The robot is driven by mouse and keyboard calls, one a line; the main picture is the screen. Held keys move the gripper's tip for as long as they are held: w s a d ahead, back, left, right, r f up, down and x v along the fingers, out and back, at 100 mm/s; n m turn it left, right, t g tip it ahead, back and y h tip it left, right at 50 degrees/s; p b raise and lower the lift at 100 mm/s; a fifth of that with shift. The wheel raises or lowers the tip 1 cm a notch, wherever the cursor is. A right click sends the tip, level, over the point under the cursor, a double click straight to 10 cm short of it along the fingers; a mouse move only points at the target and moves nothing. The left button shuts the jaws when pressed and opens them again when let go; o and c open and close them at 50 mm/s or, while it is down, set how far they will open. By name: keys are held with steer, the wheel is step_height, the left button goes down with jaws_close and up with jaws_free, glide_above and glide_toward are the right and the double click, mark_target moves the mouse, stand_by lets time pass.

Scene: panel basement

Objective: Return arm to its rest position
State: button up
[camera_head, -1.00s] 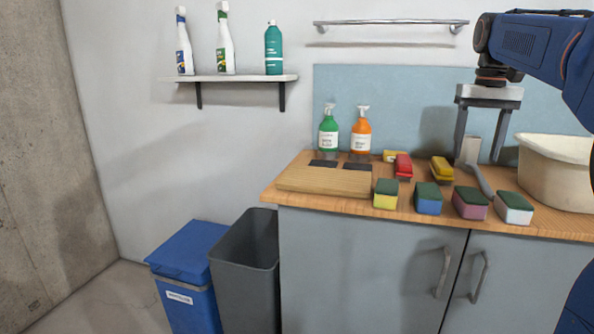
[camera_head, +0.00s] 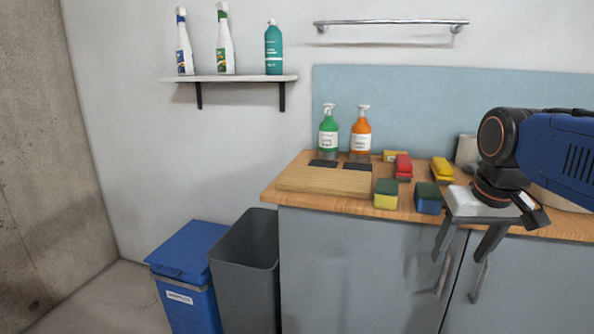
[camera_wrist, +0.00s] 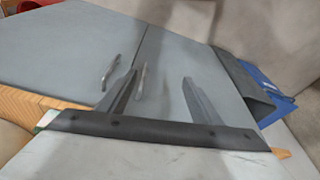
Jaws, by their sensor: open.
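My gripper (camera_head: 460,258) is open, with nothing between its fingers. In the head view it hangs at the right, in front of the counter's front edge and the grey cabinet doors (camera_head: 360,262). Its two fingers point down and overlap the door handles in the picture. In the wrist view the gripper (camera_wrist: 160,80) shows both fingers apart, with the cabinet doors and a handle (camera_wrist: 110,66) beyond them. My arm hides the right part of the counter and most of a white basin (camera_head: 560,200).
A grey bin (camera_head: 245,275) and a blue bin (camera_head: 187,270) stand left of the cabinet. A shelf (camera_head: 235,78) and rail (camera_head: 390,23) are above.

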steer(key=s+a+f+n+t, duration=0.1)
steer(key=s+a+f, duration=0.2)
steer(key=s+f, duration=0.7)
step_height(320, 180, down, 4)
steer(key=shift+r+t, duration=0.15)
steer(key=shift+t, duration=0.15)
